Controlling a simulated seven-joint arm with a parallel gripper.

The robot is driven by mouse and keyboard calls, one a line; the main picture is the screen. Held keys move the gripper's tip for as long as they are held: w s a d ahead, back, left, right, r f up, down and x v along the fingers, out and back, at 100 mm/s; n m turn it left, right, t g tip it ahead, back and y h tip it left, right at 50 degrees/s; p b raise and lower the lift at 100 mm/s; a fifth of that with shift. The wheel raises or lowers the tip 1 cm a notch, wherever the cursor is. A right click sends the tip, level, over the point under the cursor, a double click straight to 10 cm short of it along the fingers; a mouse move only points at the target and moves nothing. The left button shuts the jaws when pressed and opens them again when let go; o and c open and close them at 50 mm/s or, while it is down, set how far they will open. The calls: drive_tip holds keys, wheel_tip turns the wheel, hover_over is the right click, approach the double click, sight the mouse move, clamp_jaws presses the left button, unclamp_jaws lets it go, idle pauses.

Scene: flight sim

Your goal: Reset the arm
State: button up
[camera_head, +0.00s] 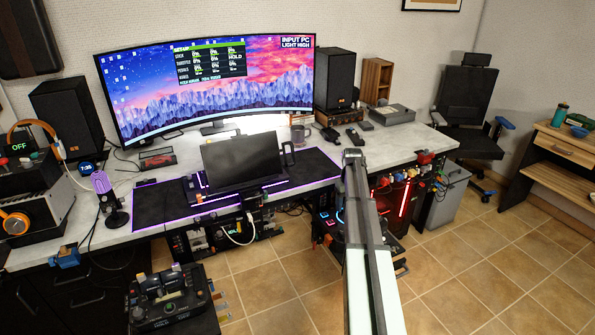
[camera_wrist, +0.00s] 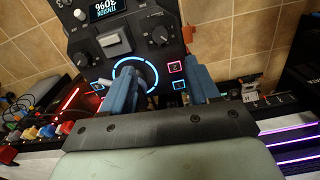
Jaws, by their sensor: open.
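My gripper (camera_wrist: 162,88) shows in the wrist view with its two blue fingers apart and nothing between them. Beyond the fingers is a black control panel (camera_wrist: 112,62) with a glowing blue ring, knobs, a small display and lit red and blue squares. The fingers overlap the panel in the picture; I cannot tell whether they touch it. In the head view my arm reaches up from the bottom right towards the desk's front edge, and the gripper's fingers are hidden there. A panel with blue and pink lights (camera_head: 329,222) stands just left of my arm.
The desk (camera_head: 385,150) carries a wide curved monitor (camera_head: 210,78), speakers, a small dark screen (camera_head: 242,160), a mug (camera_head: 301,133) and a purple microphone (camera_head: 103,190). Tiled floor (camera_head: 480,250) is open at right.

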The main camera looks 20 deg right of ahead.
drive_tip(key=s+a+f+m+g, duration=0.1)
drive_tip(key=s+a+f+m, duration=0.2)
drive_tip(key=s+a+f, duration=2.05)
drive_tip(key=s+a+f+n+g, duration=0.1)
drive_tip(key=s+a+f, duration=0.3)
drive_tip(key=s, duration=0.4)
drive_tip(key=s+a+f+n+g, duration=0.1)
drive_tip(key=s+a+f+g, duration=0.2)
drive_tip(key=s+a, duration=0.4)
drive_tip(key=s+a+f+n+g, duration=0.1)
drive_tip(key=s+a+f, duration=0.4)
drive_tip(key=s, duration=0.6)
drive_tip(key=shift+s+a+n+g, duration=0.15)
drive_tip(key=shift+a+n+g, duration=0.25)
drive_tip(key=shift+a+n, duration=0.15)
